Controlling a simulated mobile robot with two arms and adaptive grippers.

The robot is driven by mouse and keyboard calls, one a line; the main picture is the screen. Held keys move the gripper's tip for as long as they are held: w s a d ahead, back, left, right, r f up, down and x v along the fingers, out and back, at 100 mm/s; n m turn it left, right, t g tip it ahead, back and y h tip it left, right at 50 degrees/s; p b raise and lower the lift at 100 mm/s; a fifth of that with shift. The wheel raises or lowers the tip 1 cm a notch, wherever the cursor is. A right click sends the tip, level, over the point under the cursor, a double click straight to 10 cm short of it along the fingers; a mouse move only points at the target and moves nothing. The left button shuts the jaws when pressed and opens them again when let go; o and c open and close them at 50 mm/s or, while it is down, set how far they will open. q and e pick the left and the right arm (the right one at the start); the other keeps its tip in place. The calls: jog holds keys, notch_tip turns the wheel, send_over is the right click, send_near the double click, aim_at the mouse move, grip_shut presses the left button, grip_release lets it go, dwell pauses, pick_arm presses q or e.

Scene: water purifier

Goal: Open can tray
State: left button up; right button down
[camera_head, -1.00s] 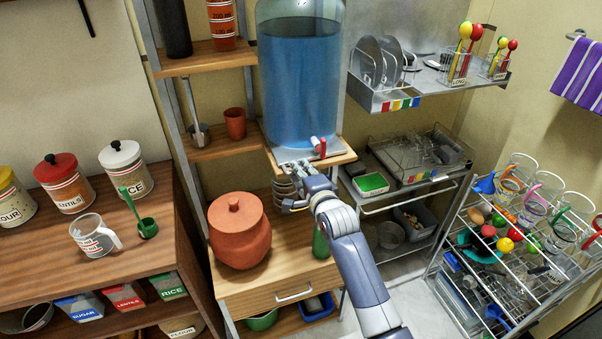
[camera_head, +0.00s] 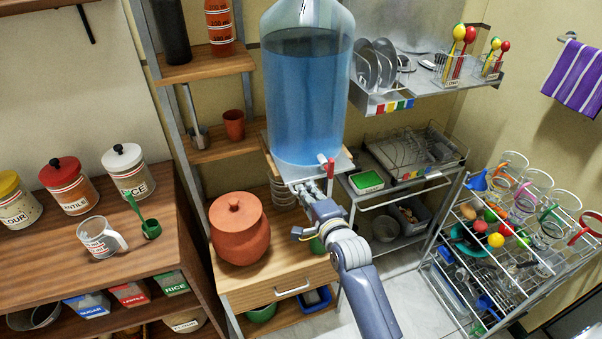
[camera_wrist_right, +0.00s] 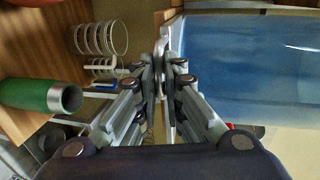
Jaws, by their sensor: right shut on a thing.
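The can tray (camera_head: 297,174) is a flat metal tray under the large clear can (camera_head: 305,100) of blue water on the tall shelf. It juts out in front of its wooden shelf board, with the can standing on it. My right gripper (camera_head: 309,188) is at the tray's front edge, below the can's red tap (camera_head: 329,166). In the wrist view its fingers (camera_wrist_right: 164,72) are shut on a thin metal part at the tray front, and the can (camera_wrist_right: 240,65) fills the right side. My left gripper is not in view.
A clay pot (camera_head: 240,228) stands on the lower shelf left of my right arm. A rack of jugs and utensils (camera_head: 520,235) stands at the right. Floor shows in front.

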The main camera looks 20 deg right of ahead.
jog(key=shift+s+f, duration=0.35)
jog(key=shift+s, duration=0.3)
jog(key=c, duration=1.8)
grip_release()
jog(key=shift+d, duration=0.1)
jog(key=shift+c, duration=0.2)
jog(key=shift+o, duration=0.6)
jog(key=shift+s+r, duration=0.1)
jog(key=shift+s, duration=0.05)
jog(key=shift+d+r, duration=0.1)
jog(key=shift+r, duration=0.05)
jog(key=v, duration=1.2)
